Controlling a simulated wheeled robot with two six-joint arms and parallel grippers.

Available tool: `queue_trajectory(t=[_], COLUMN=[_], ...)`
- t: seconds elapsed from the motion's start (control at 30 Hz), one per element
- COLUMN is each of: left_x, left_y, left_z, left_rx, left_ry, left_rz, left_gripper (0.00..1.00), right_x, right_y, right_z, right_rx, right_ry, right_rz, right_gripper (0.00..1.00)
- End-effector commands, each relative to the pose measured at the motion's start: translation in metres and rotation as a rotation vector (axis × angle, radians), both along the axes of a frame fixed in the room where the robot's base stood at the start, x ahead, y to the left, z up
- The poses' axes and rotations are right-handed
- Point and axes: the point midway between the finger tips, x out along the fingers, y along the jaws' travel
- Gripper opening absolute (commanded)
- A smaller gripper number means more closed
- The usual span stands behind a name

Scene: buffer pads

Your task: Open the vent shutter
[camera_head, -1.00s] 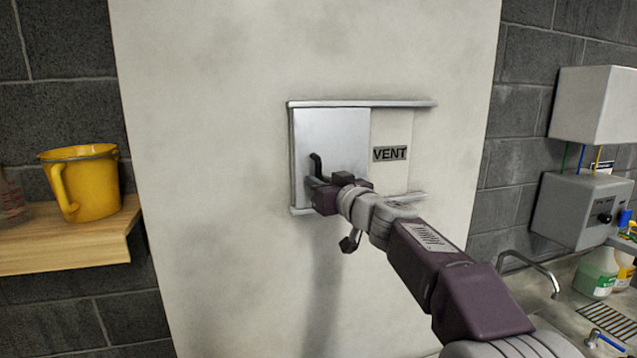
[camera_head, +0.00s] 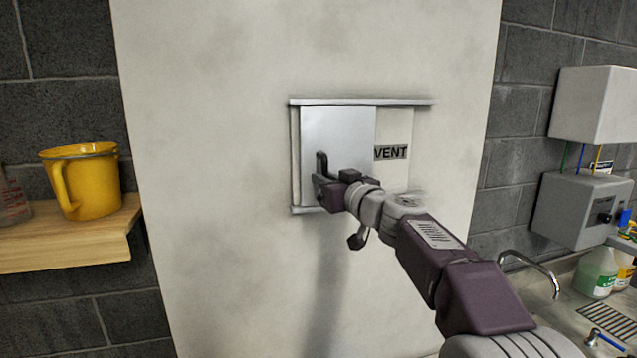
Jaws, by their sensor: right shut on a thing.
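The vent shutter (camera_head: 345,132) is a shiny grey sliding panel on the pale wall panel. It sits between an upper rail (camera_head: 365,102) and a lower rail, mostly over the left part of the frame. A dark handle (camera_head: 321,163) stands near its left edge. A "VENT" label (camera_head: 391,152) is on the pale plate to the right, its left end at the shutter's edge. My right gripper (camera_head: 325,188) is shut on the handle; its fingers are partly hidden by its own body. The arm comes in from the lower right. My left gripper is not in view.
A yellow jug (camera_head: 85,183) stands on a wooden shelf (camera_head: 70,240) at the left. At the right are grey wall boxes (camera_head: 585,208), a sink faucet (camera_head: 535,265) and bottles (camera_head: 597,272). The wall around the vent is clear.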

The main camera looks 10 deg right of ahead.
Motion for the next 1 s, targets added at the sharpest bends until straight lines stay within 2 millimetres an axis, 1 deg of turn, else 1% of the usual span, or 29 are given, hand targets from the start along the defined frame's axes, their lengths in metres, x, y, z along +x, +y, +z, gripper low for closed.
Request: queue_trajectory(t=[0.03, 0.2, 0.3, 0.43, 0.57, 0.83, 0.87, 0.9, 0.93, 1.0], left_x=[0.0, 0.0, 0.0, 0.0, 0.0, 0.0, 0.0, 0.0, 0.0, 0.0], left_y=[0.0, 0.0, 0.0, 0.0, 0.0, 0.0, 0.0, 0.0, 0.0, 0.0], left_z=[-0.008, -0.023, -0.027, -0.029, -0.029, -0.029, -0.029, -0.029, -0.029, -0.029], left_rx=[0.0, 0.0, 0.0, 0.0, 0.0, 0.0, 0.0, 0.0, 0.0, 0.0], left_ry=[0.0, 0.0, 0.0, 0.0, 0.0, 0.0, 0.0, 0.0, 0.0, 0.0], left_rz=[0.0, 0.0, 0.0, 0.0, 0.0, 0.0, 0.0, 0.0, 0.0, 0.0], left_gripper=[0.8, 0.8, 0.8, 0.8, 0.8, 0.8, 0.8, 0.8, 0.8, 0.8], right_x=[0.0, 0.002, 0.002, 0.003, 0.002, 0.002, 0.002, 0.002, 0.002, 0.002], right_y=[-0.017, -0.068, -0.093, -0.114, -0.121, -0.121, -0.121, -0.121, -0.121, -0.121], right_z=[0.0, -0.001, 0.001, 0.002, 0.003, 0.003, 0.003, 0.003, 0.003, 0.002], right_rx=[-0.002, -0.002, -0.001, 0.0, 0.0, 0.0, 0.0, 0.0, -0.001, -0.001], right_ry=[-0.011, -0.009, -0.006, -0.005, -0.003, -0.003, -0.003, -0.003, -0.002, -0.002], right_rz=[-0.011, -0.011, -0.011, -0.008, -0.006, -0.004, -0.004, -0.004, -0.004, -0.003], right_gripper=[0.0, 0.0, 0.0, 0.0, 0.0, 0.0, 0.17, 0.28, 0.36, 0.36])
